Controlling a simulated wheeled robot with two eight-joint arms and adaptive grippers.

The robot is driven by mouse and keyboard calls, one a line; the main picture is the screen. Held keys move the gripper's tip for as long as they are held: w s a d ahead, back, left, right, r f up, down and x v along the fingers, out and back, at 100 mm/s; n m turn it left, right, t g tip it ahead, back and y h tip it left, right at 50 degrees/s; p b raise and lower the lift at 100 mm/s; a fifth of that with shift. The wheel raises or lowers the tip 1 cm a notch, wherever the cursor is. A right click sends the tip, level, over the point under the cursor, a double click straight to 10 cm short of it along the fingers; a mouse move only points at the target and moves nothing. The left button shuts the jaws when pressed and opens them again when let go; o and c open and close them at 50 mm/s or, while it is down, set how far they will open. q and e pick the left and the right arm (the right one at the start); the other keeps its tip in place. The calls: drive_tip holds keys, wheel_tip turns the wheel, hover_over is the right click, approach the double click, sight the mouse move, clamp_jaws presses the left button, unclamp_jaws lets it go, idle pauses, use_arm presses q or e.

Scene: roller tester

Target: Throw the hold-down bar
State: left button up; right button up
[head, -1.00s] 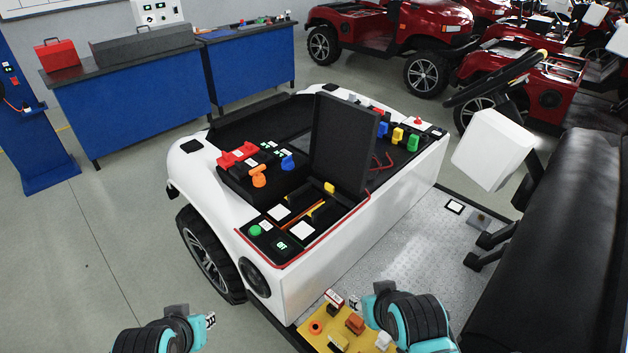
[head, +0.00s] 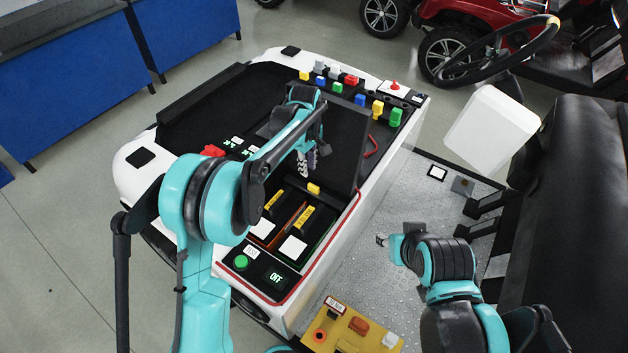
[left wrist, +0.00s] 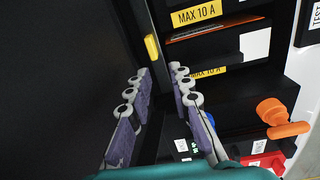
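No part is labelled as the hold-down bar, and I cannot tell for sure which it is. A black upright panel (head: 338,142) stands over the open bay in the white vehicle's front. A small yellow tab (head: 314,188) sits at its lower edge; the tab also shows in the left wrist view (left wrist: 152,47). An orange lever (left wrist: 272,112) shows right of the fingers there; my left arm hides it in the head view. My left gripper (head: 305,170) is over the bay beside the panel, its fingers (left wrist: 160,75) apart and empty. My right gripper (head: 382,240) is above the floor plate, its opening unclear.
"MAX 10 A" slots (left wrist: 197,16) lie below the panel. A green button (head: 241,262) and an "OFF" display (head: 276,278) are at the near corner. Coloured plugs (head: 378,108) line the far side. A steering wheel (head: 500,50) and black seat (head: 570,190) are right.

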sight(313, 186)
use_arm(q)
drive_tip(key=shift+n+g, duration=0.3)
drive_tip(key=shift+n, duration=0.1)
drive_tip(key=f, duration=0.1)
drive_tip(key=w+d+f, duration=0.1)
drive_tip(key=f, duration=0.1)
drive_tip(key=shift+w+d+f, duration=0.15)
drive_tip(key=shift+d+f, duration=0.05)
drive_tip(key=shift+d, duration=0.15)
wheel_tip(313, 186, down, 7)
drive_tip(key=shift+f+b, duration=0.2)
drive_tip(key=shift+b, duration=1.05)
clamp_jaws()
